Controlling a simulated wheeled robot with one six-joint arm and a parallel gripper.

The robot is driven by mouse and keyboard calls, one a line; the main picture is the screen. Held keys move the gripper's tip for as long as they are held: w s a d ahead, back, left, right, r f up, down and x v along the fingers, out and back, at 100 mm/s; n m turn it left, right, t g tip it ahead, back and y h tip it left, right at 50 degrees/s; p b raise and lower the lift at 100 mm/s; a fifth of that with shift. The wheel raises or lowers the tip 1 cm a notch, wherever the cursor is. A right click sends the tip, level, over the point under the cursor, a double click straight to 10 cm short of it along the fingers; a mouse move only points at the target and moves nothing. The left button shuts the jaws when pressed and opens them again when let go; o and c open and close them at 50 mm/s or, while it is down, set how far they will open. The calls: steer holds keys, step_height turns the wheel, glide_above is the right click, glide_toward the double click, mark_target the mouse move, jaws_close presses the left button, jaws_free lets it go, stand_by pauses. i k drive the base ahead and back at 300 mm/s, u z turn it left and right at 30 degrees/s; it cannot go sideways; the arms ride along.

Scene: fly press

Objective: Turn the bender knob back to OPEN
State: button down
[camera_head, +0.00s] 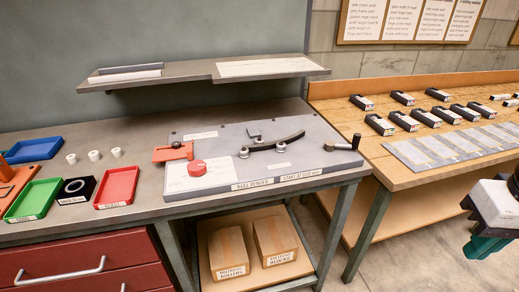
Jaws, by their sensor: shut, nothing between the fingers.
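The bender's red knob (197,168) sits on a white plate at the left front of the grey bender plate (225,142). Its setting and any markings around it are too small to read. A red clamp-like block (173,152) lies just behind it. A curved dark bar (277,142) rests by small rollers at the middle of the plate, and a black-handled crank (347,143) is at its right end. My gripper (484,246) hangs at the right edge, partly cut off, shut and empty, far to the right of the knob and apart from everything.
Green (34,199), red (116,187) and blue (35,149) trays stand on the left of the bench. A shelf (205,72) overhangs the back. A wooden table (400,165) with several small boxes is at right. Floor (400,260) is open before it.

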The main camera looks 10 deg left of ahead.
mark_target(196, 168)
steer(key=z, duration=2)
steer(key=k, duration=0.75)
steer(key=u, duration=2.25)
steer(key=i, duration=0.5)
steer(key=z, duration=0.05)
